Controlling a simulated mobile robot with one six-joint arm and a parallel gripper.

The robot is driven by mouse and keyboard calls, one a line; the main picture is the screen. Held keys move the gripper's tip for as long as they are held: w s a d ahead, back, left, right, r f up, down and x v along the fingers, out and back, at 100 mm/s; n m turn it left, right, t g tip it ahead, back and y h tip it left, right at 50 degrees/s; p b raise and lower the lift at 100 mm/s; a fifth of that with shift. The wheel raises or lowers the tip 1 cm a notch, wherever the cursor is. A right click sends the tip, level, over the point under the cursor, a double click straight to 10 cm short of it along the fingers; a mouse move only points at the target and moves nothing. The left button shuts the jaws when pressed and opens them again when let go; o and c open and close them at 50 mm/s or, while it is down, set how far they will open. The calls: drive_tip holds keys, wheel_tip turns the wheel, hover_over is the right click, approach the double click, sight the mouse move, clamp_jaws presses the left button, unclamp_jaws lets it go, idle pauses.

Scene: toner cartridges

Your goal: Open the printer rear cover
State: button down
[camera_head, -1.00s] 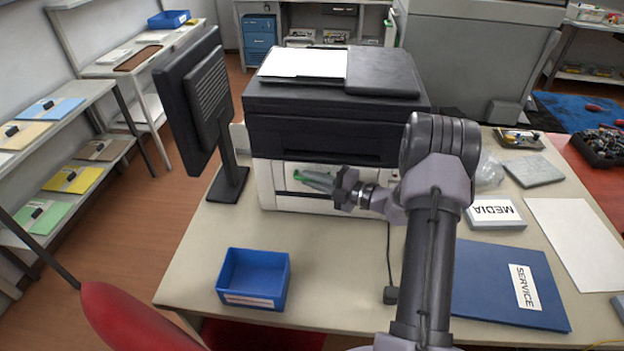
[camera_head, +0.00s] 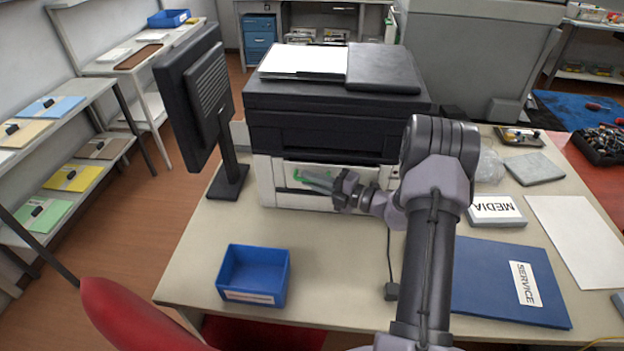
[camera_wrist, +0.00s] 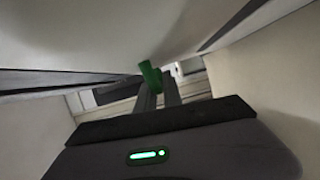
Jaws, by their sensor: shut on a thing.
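The black and white printer (camera_head: 335,115) stands at the back of the table. Its rear cover (camera_head: 272,185) seems to be part of the white lower front facing me, but its outline is partly hidden by my arm. My gripper (camera_head: 308,178) reaches in from the right at this white face, with its fingers pointing left. It is shut on a small green tab (camera_head: 298,176). In the wrist view, the green tab (camera_wrist: 150,76) sits at the fingertips, among pale panels with dark gaps. How far the cover stands open is unclear.
A monitor (camera_head: 195,95) stands left of the printer. An empty blue bin (camera_head: 253,292) sits at the table's front left. A MEDIA box (camera_head: 496,212) and a blue SERVICE folder (camera_head: 490,280) lie to the right. The table between bin and printer is clear.

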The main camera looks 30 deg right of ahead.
drive_tip(key=s+a+f+n+t+y+b, duration=0.1)
drive_tip(key=s+a+f+n+b, duration=0.1)
drive_tip(key=s+f+n, duration=0.2)
drive_tip(key=shift+a+f+b, duration=0.3)
drive_tip(key=shift+a+f, duration=0.1)
drive_tip(key=shift+f, duration=1.45)
drive_tip(key=c, duration=1.5)
unclamp_jaws()
drive_tip(key=shift+s, duration=0.1)
drive_tip(key=p+v, duration=0.1)
drive_tip(key=v, duration=0.5)
drive_tip(key=p+v, duration=0.1)
drive_tip(key=v, duration=0.5)
drive_tip(key=shift+f+p, duration=0.25)
drive_tip(key=shift+p, duration=0.05)
